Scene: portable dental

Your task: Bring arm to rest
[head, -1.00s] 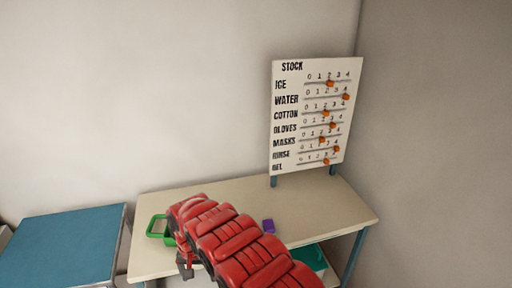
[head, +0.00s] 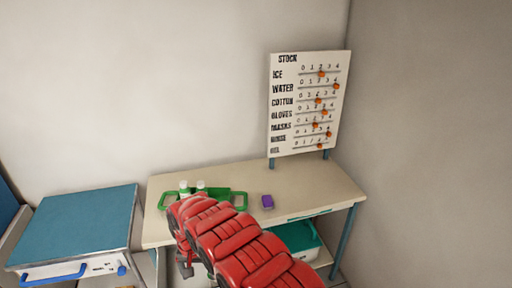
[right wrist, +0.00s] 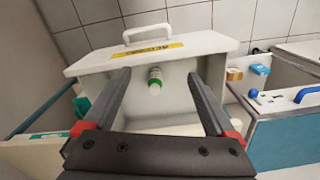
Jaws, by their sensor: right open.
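My right arm crosses the lower middle of the head view, and its gripper (head: 185,266) hangs at the front edge of the beige table (head: 315,185), partly hidden by the arm. In the right wrist view the right gripper (right wrist: 158,75) is open, with two dark fingers spread apart and nothing held between them. Beyond the fingers is a white box (right wrist: 205,47) with a handle and a yellow label. A small green-and-white bottle (right wrist: 155,79) shows inside it, between the fingers in the picture. My left gripper is not in view.
A green tray (head: 242,195) with two white-capped bottles (head: 184,187) and a purple item (head: 267,201) are on the table. A stock board (head: 308,104) with orange sliders stands behind. A teal box (head: 297,236) sits below. A blue-topped cabinet (head: 75,225) stands left.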

